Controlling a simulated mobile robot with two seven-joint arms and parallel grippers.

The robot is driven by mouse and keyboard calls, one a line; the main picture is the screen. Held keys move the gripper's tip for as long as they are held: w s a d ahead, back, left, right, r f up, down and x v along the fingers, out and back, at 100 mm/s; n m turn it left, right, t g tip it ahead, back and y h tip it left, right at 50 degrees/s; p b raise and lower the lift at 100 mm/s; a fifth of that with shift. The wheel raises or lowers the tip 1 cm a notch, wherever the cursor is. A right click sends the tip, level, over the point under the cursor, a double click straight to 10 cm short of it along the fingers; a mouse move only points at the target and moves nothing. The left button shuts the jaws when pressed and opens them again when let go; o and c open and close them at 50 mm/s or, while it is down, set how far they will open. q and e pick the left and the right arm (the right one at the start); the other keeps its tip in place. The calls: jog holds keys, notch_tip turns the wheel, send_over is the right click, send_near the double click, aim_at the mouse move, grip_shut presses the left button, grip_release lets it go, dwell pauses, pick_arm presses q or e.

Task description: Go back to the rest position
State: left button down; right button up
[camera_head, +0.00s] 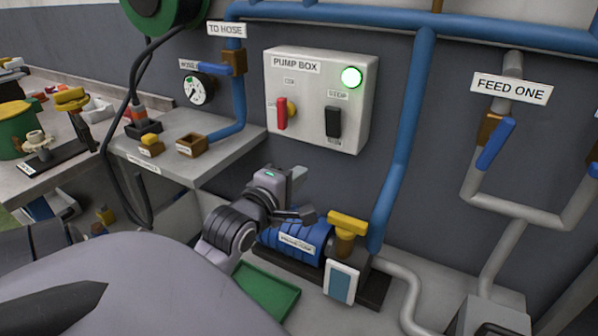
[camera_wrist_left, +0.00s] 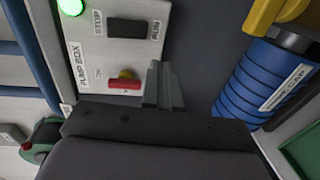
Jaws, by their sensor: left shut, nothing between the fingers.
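My left gripper (camera_head: 297,192) is in the middle of the head view, below the pump box (camera_head: 361,62) and above the blue pump (camera_head: 290,238). Its fingers are shut with nothing between them. In the left wrist view the shut fingers (camera_wrist_left: 164,86) show beside the red lever (camera_wrist_left: 125,84) of the pump box in the picture; I cannot tell the gap. My right gripper does not show in either view.
The pump box carries a lit green lamp (camera_head: 351,77) and a black switch (camera_head: 333,122). A grey shelf (camera_head: 200,170) stands left of the gripper. Blue pipes (camera_head: 404,150) run down the wall at right. A green tray (camera_head: 268,292) lies below.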

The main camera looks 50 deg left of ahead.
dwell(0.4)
pick_arm(q)
jog(key=s+d+f+m+g+h, duration=0.1)
jog(key=s+d+f+m+h, duration=0.1)
jog(key=s+d+f+m, duration=0.2)
jog(key=s+d+f+m+g+h, duration=0.2)
jog(key=s+d+f+m, duration=0.2)
jog(key=d+f+m, duration=0.5)
jog(key=s+d+f+m+g+h, duration=0.2)
jog(key=s+d+f+m, duration=0.3)
jog(key=f+m, duration=0.5)
notch_tip(320, 180, down, 6)
jog(key=shift+d+r+m+h, duration=0.1)
jog(key=shift+d+m+h, duration=0.35)
jog(key=shift+d, duration=0.55)
